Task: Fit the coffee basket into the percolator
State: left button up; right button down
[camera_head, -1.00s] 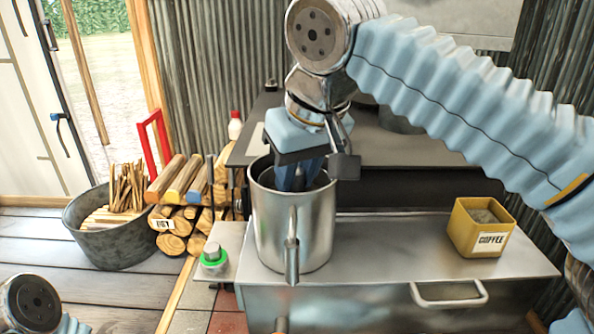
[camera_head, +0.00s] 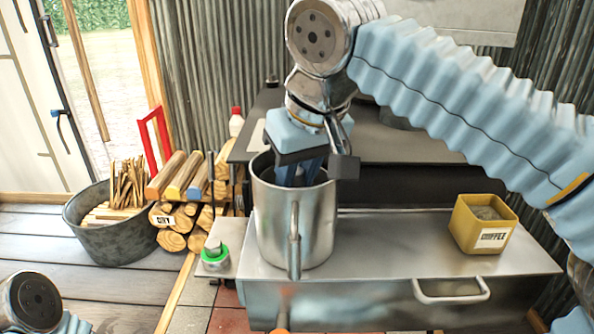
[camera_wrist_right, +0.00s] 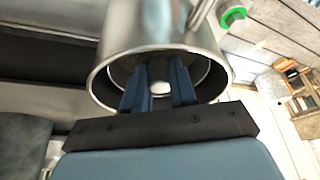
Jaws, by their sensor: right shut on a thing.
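The percolator (camera_head: 272,225) is a tall steel pot standing upright on the metal counter, its handle facing me. My right gripper (camera_head: 298,180) points down into the pot's mouth, with its blue fingers partly below the rim. In the right wrist view the percolator (camera_wrist_right: 165,35) fills the top middle, and the right gripper's fingers (camera_wrist_right: 160,80) reach inside its rim. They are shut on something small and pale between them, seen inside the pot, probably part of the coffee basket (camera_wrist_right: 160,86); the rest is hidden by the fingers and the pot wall. My left gripper is out of view.
A yellow coffee tin (camera_head: 482,228) stands on the counter (camera_head: 400,245) at the right. A green-ringed item (camera_head: 215,255) with a metal top is left of the pot. A dark stove top (camera_head: 400,145) lies behind. Firewood (camera_head: 180,215) and a tub of kindling (camera_head: 105,240) are at the left.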

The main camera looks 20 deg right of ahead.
jog(key=shift+r, duration=0.15)
jog(key=c, duration=0.8)
grip_release()
jog(key=shift+f+b, duration=0.3)
notch_tip(320, 180, up, 10)
jog(key=p, duration=0.6)
jog(key=shift+s+p, duration=0.1)
jog(key=shift+p, duration=0.2)
